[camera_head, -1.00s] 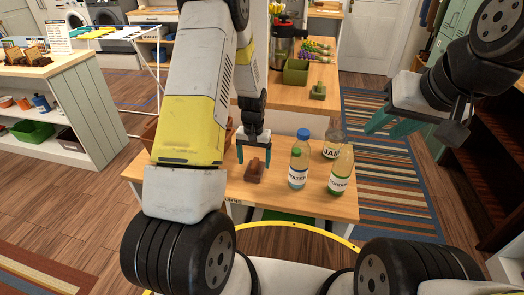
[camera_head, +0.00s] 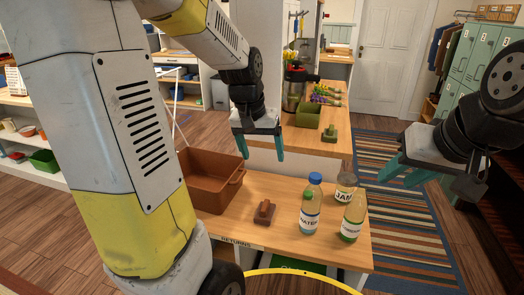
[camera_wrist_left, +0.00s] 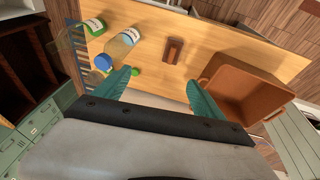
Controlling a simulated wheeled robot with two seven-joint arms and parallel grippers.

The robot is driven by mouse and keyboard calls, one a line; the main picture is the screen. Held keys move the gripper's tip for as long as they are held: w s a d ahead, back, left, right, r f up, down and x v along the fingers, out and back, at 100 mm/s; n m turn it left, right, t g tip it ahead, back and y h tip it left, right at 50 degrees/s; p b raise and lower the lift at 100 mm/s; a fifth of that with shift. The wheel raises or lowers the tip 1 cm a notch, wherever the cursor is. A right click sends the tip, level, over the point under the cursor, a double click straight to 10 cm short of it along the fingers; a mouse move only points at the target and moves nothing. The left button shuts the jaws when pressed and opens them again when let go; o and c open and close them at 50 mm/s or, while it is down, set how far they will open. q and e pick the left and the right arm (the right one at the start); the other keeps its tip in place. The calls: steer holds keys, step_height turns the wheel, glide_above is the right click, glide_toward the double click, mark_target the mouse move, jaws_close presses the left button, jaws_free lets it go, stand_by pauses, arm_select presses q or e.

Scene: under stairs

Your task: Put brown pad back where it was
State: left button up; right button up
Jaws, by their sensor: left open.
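The brown pad (camera_head: 265,211), a small block with a raised grip, lies on the wooden table (camera_head: 285,235) between the brown bin and the bottles. It also shows in the left wrist view (camera_wrist_left: 174,50), beyond the fingertips and clear of them. My left gripper (camera_head: 258,152) is open and empty, raised above the table behind the pad. Its two teal fingers show apart in the left wrist view (camera_wrist_left: 160,80). My right gripper (camera_head: 392,172) is at the right over the striped rug, its fingers apart with nothing between them.
A brown bin (camera_head: 212,185) stands left of the pad. A green bin (camera_head: 308,113) and a green pad (camera_head: 329,134) sit on the farther counter.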

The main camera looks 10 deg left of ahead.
arm_select(q)
steer(key=s+r+t, duration=0.1)
steer(key=s+r, duration=0.3)
steer(key=s, duration=0.3)
steer(key=s+d+r+t, duration=0.1)
steer(key=s+r, duration=0.3)
steer(key=s, duration=0.4)
steer(key=shift+s+r+t+h, duration=0.15)
steer(key=shift+t+h, duration=0.25)
steer(key=shift+t, duration=0.3)
